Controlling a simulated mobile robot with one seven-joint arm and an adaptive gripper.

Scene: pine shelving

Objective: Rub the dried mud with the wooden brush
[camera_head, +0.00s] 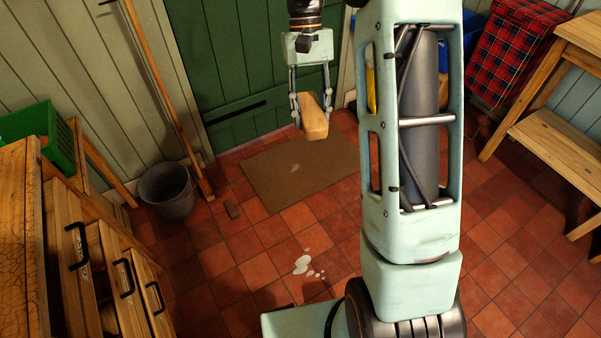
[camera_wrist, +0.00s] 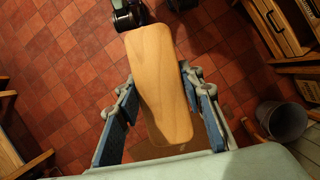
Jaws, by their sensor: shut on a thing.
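My gripper (camera_head: 311,104) hangs in front of the green door and is shut on the wooden brush (camera_head: 315,122). In the wrist view the brush (camera_wrist: 162,75) is a long pale wooden block with rounded ends, lying between the blue finger pads of my gripper (camera_wrist: 166,112). Its bristles cannot be made out. The brush is in the air above the brown doormat (camera_head: 270,185). A small pale patch (camera_head: 295,168) marks the mat, and several whitish splotches (camera_head: 303,264) lie on the red tiles in front of it. I cannot tell which is the dried mud.
A grey bucket (camera_head: 167,190) and a leaning wooden pole (camera_head: 160,80) stand left of the mat. Wooden drawers (camera_head: 75,250) fill the left, and a wooden bench (camera_head: 560,140) stands right. My arm hides part of the middle.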

